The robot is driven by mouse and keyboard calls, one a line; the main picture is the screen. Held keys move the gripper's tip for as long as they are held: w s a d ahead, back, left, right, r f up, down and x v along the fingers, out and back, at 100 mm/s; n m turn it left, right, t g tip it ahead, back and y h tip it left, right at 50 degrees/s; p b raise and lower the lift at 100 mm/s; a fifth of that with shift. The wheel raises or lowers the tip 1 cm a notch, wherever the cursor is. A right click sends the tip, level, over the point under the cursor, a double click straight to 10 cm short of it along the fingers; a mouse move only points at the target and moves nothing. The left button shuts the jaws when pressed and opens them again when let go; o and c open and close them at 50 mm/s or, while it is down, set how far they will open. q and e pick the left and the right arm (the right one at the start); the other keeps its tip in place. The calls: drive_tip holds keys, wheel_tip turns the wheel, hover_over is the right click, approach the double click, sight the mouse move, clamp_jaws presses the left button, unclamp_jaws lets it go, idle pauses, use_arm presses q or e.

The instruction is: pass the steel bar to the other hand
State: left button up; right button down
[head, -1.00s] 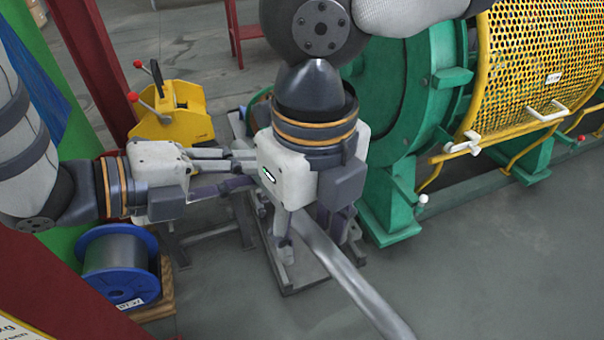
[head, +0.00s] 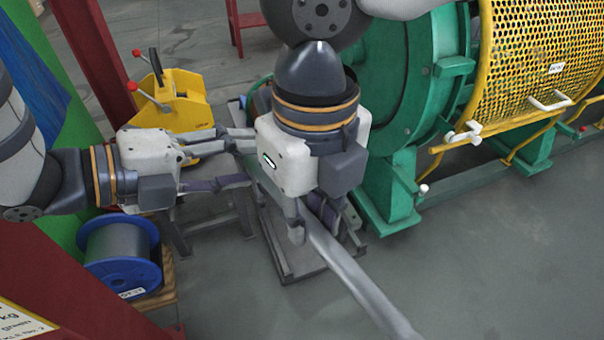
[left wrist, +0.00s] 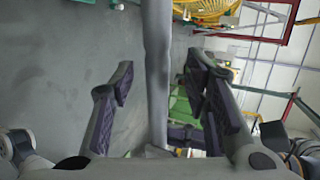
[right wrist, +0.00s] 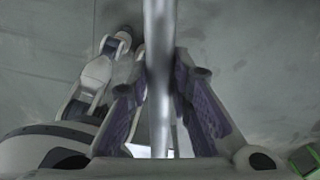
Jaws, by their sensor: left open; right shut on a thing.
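The steel bar (head: 352,278) is a long grey bar slanting from my right gripper toward the bottom right of the head view. My right gripper (head: 322,232) points down and is shut on the bar near its upper end. In the right wrist view the bar (right wrist: 158,70) runs between the purple finger pads. My left gripper (head: 250,160) is open, its fingers reaching right toward the right gripper. In the left wrist view the bar (left wrist: 156,70) appears between the spread fingers, not touching either. The bar's end behind my right gripper is hidden in the head view.
A blue-flanged wire spool (head: 122,255) sits on a pallet at lower left. A yellow device (head: 178,105) with red-knobbed levers stands behind my left gripper. The green machine (head: 400,110) with its yellow mesh guard (head: 540,55) fills the right. Floor at lower right is clear.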

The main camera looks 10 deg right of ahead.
use_arm(q)
drive_tip(key=v, duration=1.1)
drive_tip(key=s+a+f+n+y, duration=0.1)
drive_tip(key=a+f+n+y, duration=0.25)
drive_tip(key=f+n, duration=0.6)
drive_tip(key=s+a+f+n+y, duration=0.15)
drive_tip(key=f+n+y, duration=0.4)
drive_tip(key=f, duration=0.75)
drive_tip(key=s+a+f+n+g+y, duration=0.1)
drive_tip(key=s+f+n, duration=0.3)
drive_tip(key=s, duration=0.4)
drive_tip(key=s+a+f+n+g+y, duration=0.1)
drive_tip(key=s+a+f+n+g, duration=0.1)
drive_tip(key=s+f+n+g, duration=0.2)
drive_tip(key=s+a+f+n+g+y, duration=0.1)
drive_tip(key=s+f+n+g, duration=0.2)
drive_tip(key=s, duration=1)
wheel_tip(320, 180, down, 2)
drive_tip(key=n, duration=0.5)
drive_tip(key=shift+a+n, duration=0.2)
drive_tip(key=shift+n, duration=0.1)
